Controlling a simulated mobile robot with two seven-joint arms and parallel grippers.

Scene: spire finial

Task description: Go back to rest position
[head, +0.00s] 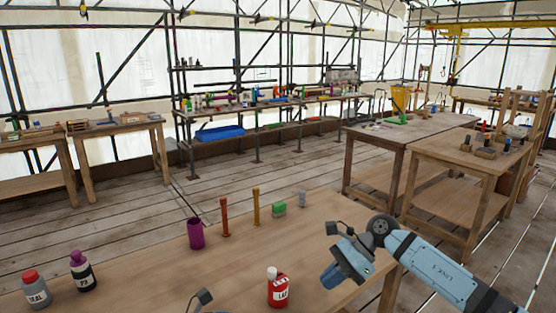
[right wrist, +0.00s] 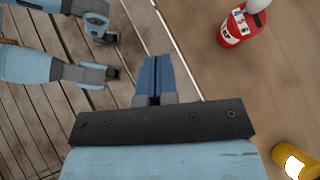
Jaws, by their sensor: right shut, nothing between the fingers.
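My right gripper (head: 332,276) is over the right front part of the near wooden table (head: 250,240), to the right of a red bottle with a white cap (head: 278,290). Its blue fingers are shut together with nothing between them, as the right wrist view (right wrist: 153,77) shows. The red bottle also shows there (right wrist: 236,28), apart from the fingers. My left gripper's jaws do not show; only a small dark piece, perhaps of my left wrist, shows at the bottom edge of the head view.
A yellow container (right wrist: 300,162) shows lower right in the wrist view. Open plank floor lies beyond.

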